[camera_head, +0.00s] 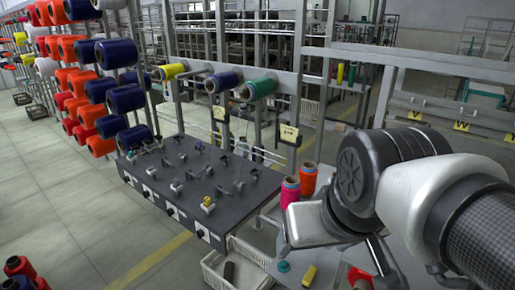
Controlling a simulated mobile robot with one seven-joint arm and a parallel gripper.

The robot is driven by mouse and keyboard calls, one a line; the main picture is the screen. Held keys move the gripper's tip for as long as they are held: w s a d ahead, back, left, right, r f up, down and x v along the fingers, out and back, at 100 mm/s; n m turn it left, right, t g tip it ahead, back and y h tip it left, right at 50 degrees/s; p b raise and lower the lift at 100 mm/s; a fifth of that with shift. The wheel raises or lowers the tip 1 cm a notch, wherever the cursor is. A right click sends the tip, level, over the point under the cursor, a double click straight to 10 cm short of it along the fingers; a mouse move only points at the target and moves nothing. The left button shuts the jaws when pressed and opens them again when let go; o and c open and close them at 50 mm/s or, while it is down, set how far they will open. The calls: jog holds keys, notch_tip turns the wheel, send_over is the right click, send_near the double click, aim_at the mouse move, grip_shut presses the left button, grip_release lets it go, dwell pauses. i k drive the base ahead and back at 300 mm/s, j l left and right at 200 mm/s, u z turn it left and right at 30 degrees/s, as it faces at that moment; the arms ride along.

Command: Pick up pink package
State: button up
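A pink yarn package (290,191) stands upright to the left of my wrist, on or near the side table (262,236); its base is partly hidden. A red-orange package (308,178) stands right behind it. My gripper (376,256) shows only in part, below the dark wrist joint at the lower right. It is to the right of the pink package and looks apart from it. Its fingertips are not clear, so I cannot tell whether it is open or shut.
A dark winding machine (200,190) fills the middle. A creel (110,80) with blue, orange and red spools stands at the left. A white basket (235,268) and a yellow piece (309,276) are low in front. A red item (358,276) is partly hidden. The left floor is mostly clear.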

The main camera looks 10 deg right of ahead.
aim_at(291, 186)
jog(key=k+l, duration=0.15)
jog(key=l, duration=0.25)
jog(key=k+l, duration=0.2)
jog(key=l, duration=0.2)
jog(key=k+l, duration=0.15)
jog(key=l, duration=0.2)
